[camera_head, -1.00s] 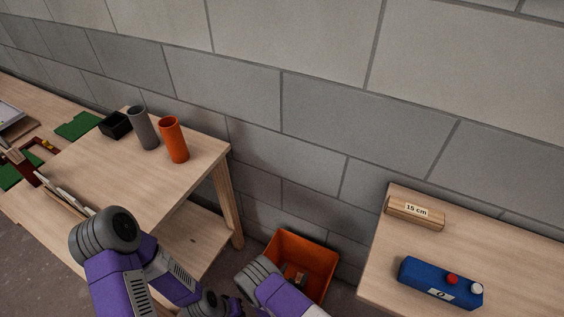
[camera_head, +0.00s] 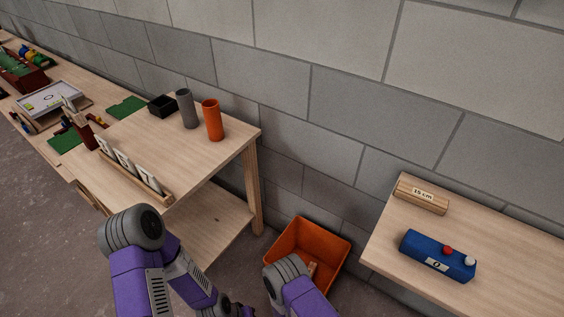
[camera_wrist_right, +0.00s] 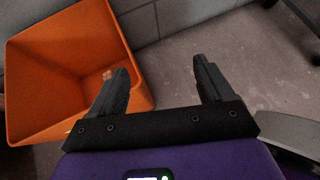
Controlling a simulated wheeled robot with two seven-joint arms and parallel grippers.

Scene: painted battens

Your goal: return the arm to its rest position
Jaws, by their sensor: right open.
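My right gripper (camera_wrist_right: 161,68) is open and empty in the right wrist view, its two dark fingers well apart with grey floor and wall base between and beyond them. The orange bin (camera_wrist_right: 62,62) is to the left of it, with its near right wall by the left finger. In the head view my right arm (camera_head: 292,280) comes up from the bottom edge in front of the orange bin (camera_head: 334,245) and hides part of it. My left arm (camera_head: 140,255) is at the lower left, bent, apart from the workbench. The left gripper's fingers do not show clearly at the bottom edge.
A wooden table (camera_head: 215,165) holds an orange cylinder (camera_head: 213,121), a grey cylinder (camera_head: 188,109), a black box (camera_head: 162,106) and a card rack (camera_head: 135,170).

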